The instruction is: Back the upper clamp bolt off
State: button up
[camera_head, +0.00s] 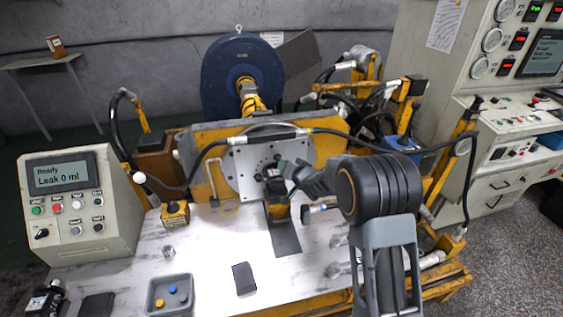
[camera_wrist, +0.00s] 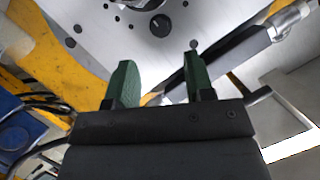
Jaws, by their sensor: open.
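A light grey mounting plate (camera_head: 238,178) stands upright in the yellow frame at the back of the bench; in the wrist view it fills the top (camera_wrist: 100,30). A round black bolt-like head (camera_wrist: 160,25) sits on it, just beyond and between my fingertips. I cannot tell for sure whether this is the upper clamp bolt. My gripper (camera_wrist: 160,62) has two green fingers, spread apart with nothing between them. In the head view my gripper (camera_head: 277,170) is close in front of the plate, and its wrist hides part of the plate's right side. Contact with the head is not visible.
A black and yellow block (camera_head: 277,208) stands right below my gripper. A black hose (camera_head: 330,131) arches across the plate's top. A grey bar with a silver end (camera_wrist: 235,60) lies close to my right finger. A control box (camera_head: 75,205) and parts tray (camera_head: 170,293) are at left.

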aim_at(278, 159)
jog(key=shift+p+x, duration=0.35)
jog(key=shift+x, duration=3.2)
grip_shut()
